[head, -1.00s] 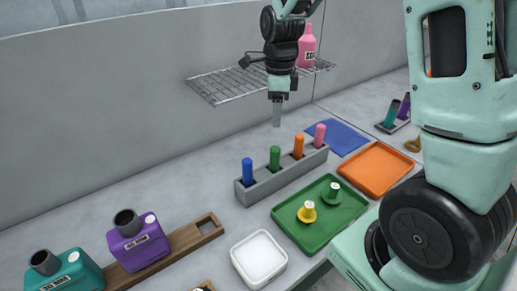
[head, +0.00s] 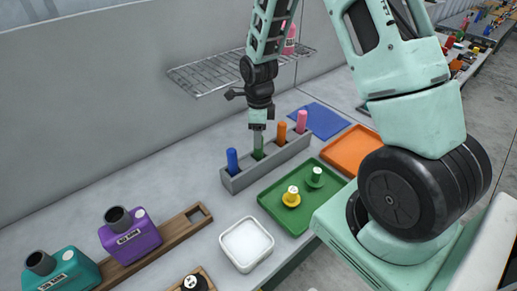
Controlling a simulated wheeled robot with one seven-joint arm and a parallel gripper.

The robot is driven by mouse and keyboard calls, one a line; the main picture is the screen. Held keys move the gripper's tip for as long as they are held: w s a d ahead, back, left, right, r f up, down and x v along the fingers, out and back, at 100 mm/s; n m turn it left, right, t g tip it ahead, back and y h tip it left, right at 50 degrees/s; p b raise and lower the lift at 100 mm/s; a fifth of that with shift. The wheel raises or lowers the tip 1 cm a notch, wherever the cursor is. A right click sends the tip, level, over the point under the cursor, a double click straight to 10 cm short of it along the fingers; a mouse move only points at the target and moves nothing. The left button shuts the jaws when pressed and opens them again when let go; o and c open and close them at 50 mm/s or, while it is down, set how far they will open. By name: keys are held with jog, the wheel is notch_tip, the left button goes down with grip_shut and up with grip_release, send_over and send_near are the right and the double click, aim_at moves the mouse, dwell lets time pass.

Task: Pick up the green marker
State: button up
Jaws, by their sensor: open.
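The green marker (head: 258,153) stands upright in the grey holder (head: 237,180), between the blue marker (head: 232,161) and the orange marker (head: 281,134). My gripper (head: 258,137) points down directly over the green marker, with its fingers at the marker's upper part. The fingers hide the marker's top. The jaws are open; I cannot tell whether a finger touches the marker.
A pink marker (head: 302,121) stands at the holder's far end. A green tray (head: 270,206) with yellow and green knobbed pieces lies in front. An orange tray (head: 351,151), a blue mat (head: 321,121) and a white dish (head: 246,245) are nearby. A wire shelf (head: 205,75) hangs behind.

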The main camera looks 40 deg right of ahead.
aim_at(259, 155)
jog(key=shift+s+a+f+p, duration=0.1)
jog(key=shift+f+p, duration=1.05)
jog(key=shift+f, duration=1.35)
jog(key=c, duration=1)
